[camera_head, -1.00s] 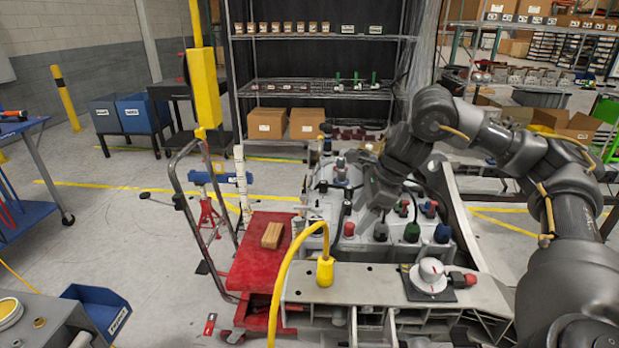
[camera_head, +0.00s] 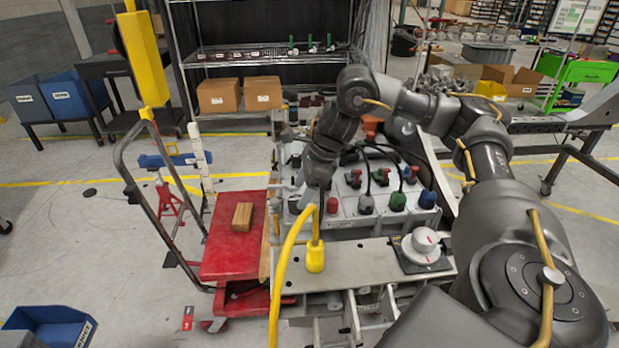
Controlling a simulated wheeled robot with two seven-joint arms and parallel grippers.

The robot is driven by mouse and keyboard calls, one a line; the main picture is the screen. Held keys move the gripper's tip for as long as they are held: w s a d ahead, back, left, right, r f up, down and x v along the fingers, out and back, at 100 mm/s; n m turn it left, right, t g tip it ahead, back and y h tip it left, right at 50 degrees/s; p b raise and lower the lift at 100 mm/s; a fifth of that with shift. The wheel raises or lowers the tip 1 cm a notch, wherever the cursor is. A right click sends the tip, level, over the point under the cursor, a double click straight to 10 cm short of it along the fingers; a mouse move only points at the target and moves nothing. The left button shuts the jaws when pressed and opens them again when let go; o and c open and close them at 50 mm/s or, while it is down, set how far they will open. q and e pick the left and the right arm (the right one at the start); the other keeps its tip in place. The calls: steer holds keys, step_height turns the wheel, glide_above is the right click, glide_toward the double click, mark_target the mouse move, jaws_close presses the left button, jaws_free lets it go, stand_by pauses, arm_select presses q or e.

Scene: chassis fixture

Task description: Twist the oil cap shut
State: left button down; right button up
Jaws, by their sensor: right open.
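The chassis fixture (camera_head: 345,258) stands in the middle, with a grey block behind its front plate carrying several coloured caps. A red cap (camera_head: 332,205), a dark grey cap (camera_head: 366,204), a green cap (camera_head: 398,201) and a blue cap (camera_head: 427,198) stand along the block's front. I cannot tell for sure which part is the oil cap. My right gripper (camera_head: 312,196) points down over the left part of the block, just left of the red cap. It is open; its fingertips are small and partly hidden. My left gripper is out of view.
A yellow hose (camera_head: 287,258) arches up in front, ending in a yellow plug (camera_head: 315,257).

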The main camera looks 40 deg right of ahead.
mark_target(298, 199)
steer(key=shift+x, duration=2.05)
steer(key=shift+s, duration=0.1)
steer(key=c, duration=1.2)
steer(key=shift+m+t+h+p, duration=0.35)
steer(key=shift+m+p, duration=0.35)
steer(key=shift+m, duration=0.4)
steer(key=shift+m+h+p, duration=0.35)
steer(key=shift+m, duration=0.55)
steer(key=shift+f, duration=0.1)
